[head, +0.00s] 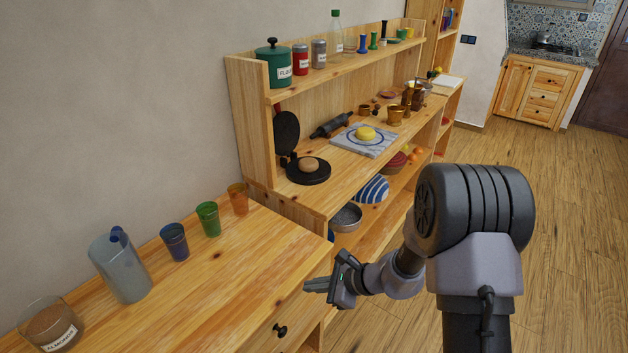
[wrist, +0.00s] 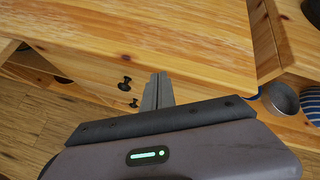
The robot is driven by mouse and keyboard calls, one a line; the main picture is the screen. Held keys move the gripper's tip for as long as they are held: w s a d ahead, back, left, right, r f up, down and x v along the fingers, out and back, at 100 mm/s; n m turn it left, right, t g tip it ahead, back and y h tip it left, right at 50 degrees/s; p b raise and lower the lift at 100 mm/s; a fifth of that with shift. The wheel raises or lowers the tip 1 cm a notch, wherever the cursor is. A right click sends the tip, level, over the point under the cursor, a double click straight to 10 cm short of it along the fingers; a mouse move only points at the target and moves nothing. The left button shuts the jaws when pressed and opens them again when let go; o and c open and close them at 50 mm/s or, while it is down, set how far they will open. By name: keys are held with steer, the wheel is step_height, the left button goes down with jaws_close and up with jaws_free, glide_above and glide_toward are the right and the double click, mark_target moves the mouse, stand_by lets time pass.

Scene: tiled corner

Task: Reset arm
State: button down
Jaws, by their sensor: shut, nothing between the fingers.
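My gripper (head: 318,286) is shut and empty. In the head view it is at the lower middle, by the front right edge of the near wooden cabinet (head: 215,275), with its fingers pointing left. In the wrist view the closed fingers (wrist: 158,90) show against the cabinet's front edge and drawer face. I cannot tell if they touch it. My arm is bent and stands over the floor to the right of the furniture.
The cabinet top holds a grey pitcher (head: 120,268), a labelled jar (head: 50,325) and blue, green and orange cups. The shelf unit behind holds a black press (head: 307,170), a marble board (head: 364,140) and a metal bowl (head: 346,218). The floor (head: 560,220) at right is clear.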

steer(key=s+d+r+n+g+h, duration=0.1)
steer(key=s+r+n, duration=0.5)
steer(key=r, duration=0.4)
steer(key=s+r+n+h, duration=0.1)
steer(key=s+r+n, duration=0.3)
steer(key=s+r, duration=0.5)
steer(key=s+d+r+n+t+h, duration=0.2)
steer(key=s+d+r+n+h, duration=0.3)
steer(key=s+d, duration=0.4)
steer(key=shift+s+r, duration=0.45)
steer(key=shift+s, duration=0.7)
